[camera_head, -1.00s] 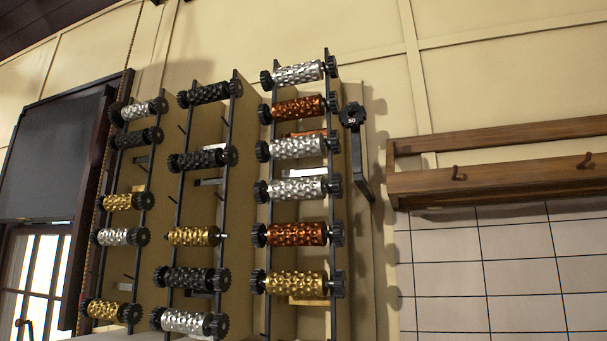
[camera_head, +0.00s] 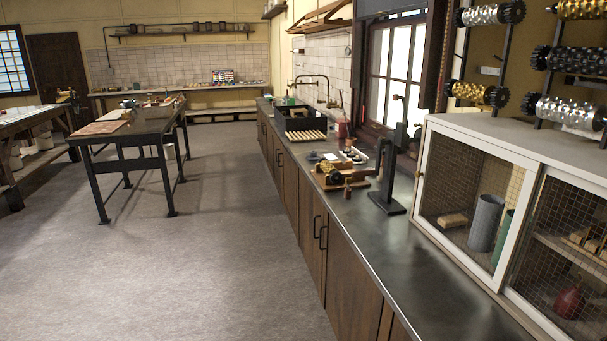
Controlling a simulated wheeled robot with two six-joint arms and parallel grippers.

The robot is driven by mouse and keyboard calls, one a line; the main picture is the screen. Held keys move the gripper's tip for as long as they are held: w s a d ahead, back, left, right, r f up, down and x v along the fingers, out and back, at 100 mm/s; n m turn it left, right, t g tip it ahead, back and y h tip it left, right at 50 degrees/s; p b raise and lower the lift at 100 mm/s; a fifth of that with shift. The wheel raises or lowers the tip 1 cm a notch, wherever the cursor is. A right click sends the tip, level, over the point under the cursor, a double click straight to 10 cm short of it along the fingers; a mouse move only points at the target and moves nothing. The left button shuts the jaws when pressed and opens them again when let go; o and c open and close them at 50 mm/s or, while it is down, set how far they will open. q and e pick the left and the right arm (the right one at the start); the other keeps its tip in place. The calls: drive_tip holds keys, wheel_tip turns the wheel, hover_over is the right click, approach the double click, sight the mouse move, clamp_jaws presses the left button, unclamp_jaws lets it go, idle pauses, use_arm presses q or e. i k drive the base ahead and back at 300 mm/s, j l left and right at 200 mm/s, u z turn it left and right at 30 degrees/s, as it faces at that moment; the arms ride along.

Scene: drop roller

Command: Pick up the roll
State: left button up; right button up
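Several patterned rollers with black gear ends hang on dark upright racks at the top right. They include a silver roller (camera_head: 491,14), a gold roller (camera_head: 477,93), a black roller (camera_head: 583,59) and a lower silver roller (camera_head: 566,111). Another gold roller (camera_head: 581,8) is cut off by the top edge. A small brass-coloured device (camera_head: 330,172) stands on the counter; I cannot tell whether it holds a roll. I cannot tell which roller is the task's roll. Neither of my grippers is in view.
A long dark counter (camera_head: 345,230) runs along the right wall. A white cabinet (camera_head: 470,137) with mesh doors stands on it below the racks. A black stand (camera_head: 387,195) is on the counter. A dark worktable (camera_head: 135,125) stands left. The grey floor (camera_head: 220,250) between is clear.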

sight(336, 177)
drive_tip(key=i+j+u, duration=0.3)
drive_tip(key=i, duration=0.6)
drive_tip(key=i+u, duration=0.3)
drive_tip(key=i, duration=0.6)
drive_tip(key=i+z, duration=0.2)
drive_tip(key=i, duration=0.3)
drive_tip(key=i+j+z, duration=0.15)
drive_tip(key=i, duration=0.3)
drive_tip(key=i+j+z, duration=0.2)
drive_tip(key=i, duration=0.3)
drive_tip(key=i+j+z, duration=0.2)
drive_tip(key=i, duration=0.25)
drive_tip(key=j, duration=0.1)
